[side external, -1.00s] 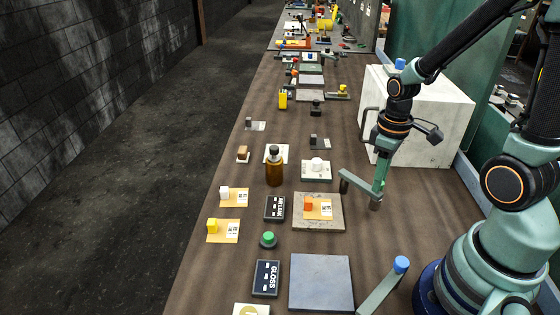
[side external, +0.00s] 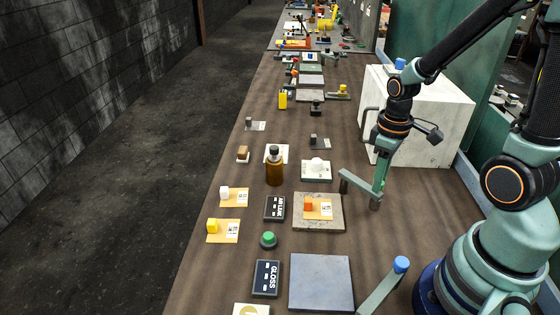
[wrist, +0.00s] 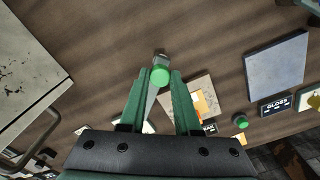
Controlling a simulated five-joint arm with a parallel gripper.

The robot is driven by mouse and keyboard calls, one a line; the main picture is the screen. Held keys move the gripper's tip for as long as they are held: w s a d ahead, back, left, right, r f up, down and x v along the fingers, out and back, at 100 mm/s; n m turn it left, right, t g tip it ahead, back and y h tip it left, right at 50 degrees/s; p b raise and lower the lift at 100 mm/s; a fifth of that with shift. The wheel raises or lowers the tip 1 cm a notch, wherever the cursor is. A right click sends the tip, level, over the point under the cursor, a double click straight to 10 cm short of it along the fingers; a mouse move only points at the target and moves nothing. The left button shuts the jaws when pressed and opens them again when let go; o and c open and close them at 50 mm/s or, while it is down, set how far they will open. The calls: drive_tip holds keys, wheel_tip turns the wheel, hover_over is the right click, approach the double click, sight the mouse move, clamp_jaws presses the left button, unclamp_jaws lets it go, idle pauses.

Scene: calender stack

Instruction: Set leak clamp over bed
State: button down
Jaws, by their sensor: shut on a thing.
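A grey swing clamp arm (side external: 358,184) with a green knob (wrist: 160,76) stands on a short post right of a stone slab bed (side external: 328,222). I cannot read which clamp is named leak. My gripper (side external: 381,186) points down and is shut on the green knob; in the wrist view the knob sits between the fingertips. The bar points away to the far left, with its free end near the slab's far right corner, not over its middle. On the slab lie a tan card (side external: 325,207) and an orange block (side external: 308,205). Fingers partly hide the bar in the wrist view.
A blue-knobbed clamp (side external: 400,264) stands beside a bare blue-grey slab (side external: 320,282) nearer the camera. A GLOSS sign (side external: 265,278), a green button (side external: 268,240) and a brown bottle (side external: 275,170) stand to the left. A large white box (side external: 430,125) is behind my gripper.

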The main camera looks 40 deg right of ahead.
drive_tip(key=shift+a, duration=0.1)
drive_tip(key=w+a+m, duration=0.2)
drive_tip(key=m, duration=0.2)
drive_tip(key=w+a+m, duration=0.2)
drive_tip(key=a+m, duration=0.1)
drive_tip(key=m, duration=0.2)
drive_tip(key=w+a+m, duration=0.2)
drive_tip(key=a+m, duration=0.1)
drive_tip(key=m, duration=0.1)
drive_tip(key=shift+w+a+m, duration=0.1)
drive_tip(key=shift+a+m, duration=0.05)
drive_tip(key=shift+m, duration=0.15)
drive_tip(key=shift+w+a+r+m, duration=0.1)
drive_tip(key=shift+w+a+m, duration=0.15)
drive_tip(key=shift+w+m, duration=0.9)
drive_tip(key=shift+s+m, duration=0.1)
drive_tip(key=shift+m, duration=0.15)
drive_tip(key=c, duration=0.6)
unclamp_jaws()
